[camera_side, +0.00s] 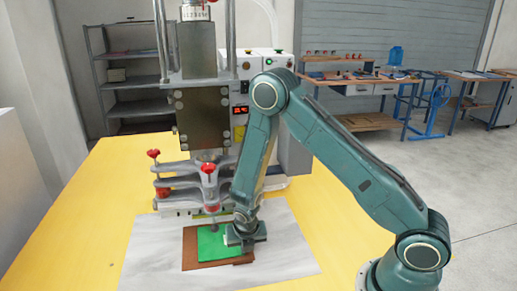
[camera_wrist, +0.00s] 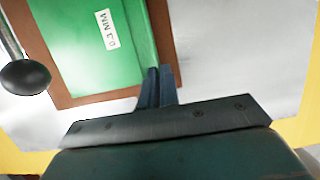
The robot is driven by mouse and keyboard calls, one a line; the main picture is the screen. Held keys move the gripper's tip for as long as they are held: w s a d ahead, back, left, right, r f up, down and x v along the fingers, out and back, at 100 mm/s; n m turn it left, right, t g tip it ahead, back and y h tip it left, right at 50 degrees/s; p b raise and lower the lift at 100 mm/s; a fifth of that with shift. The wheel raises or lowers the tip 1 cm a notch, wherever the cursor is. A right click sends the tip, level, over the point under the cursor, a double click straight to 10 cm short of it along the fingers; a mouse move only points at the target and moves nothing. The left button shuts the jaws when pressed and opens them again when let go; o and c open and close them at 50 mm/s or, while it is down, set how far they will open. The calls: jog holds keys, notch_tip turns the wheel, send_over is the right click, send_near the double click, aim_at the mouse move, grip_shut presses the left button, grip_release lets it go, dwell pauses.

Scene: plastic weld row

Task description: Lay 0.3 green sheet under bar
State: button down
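The green sheet (camera_side: 211,243) lies over a brown sheet (camera_side: 190,256) in front of the press. In the wrist view the green sheet (camera_wrist: 85,50) carries a white label reading 0.3 MM, and brown (camera_wrist: 165,35) shows around its edges. My gripper (camera_side: 240,236) is low at the green sheet's right edge. In the wrist view its dark fingers (camera_wrist: 157,75) are close together, with the green edge running between their tips; the pinched part is hidden. The press's grey clamp bar (camera_side: 190,185) stands just behind the sheets, level above the table.
A pale mat (camera_side: 150,262) lies under the sheets on the yellow table (camera_side: 75,245). A dark round knob (camera_wrist: 25,77) juts in at the left of the wrist view. The press column (camera_side: 200,115) blocks the space behind. The table's left side is clear.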

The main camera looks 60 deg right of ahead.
jog(key=shift+f, duration=0.1)
dwell(0.3)
jog(key=c, duration=1.6)
grip_release()
jog(key=shift+o, duration=0.2)
jog(key=shift+r, duration=0.25)
jog(key=shift+r, duration=1.35)
jog(key=shift+a, duration=0.1)
jog(key=shift+s+a+r, duration=0.2)
jog(key=shift+s+a, duration=0.7)
jog(key=shift+s, duration=0.05)
jog(key=shift+s+a+r, duration=0.2)
jog(key=shift+s+a, duration=0.75)
jog(key=shift+s+a+r, duration=0.2)
jog(key=shift+s+a, duration=0.7)
jog(key=shift+s, duration=0.05)
jog(key=shift+r, duration=0.1)
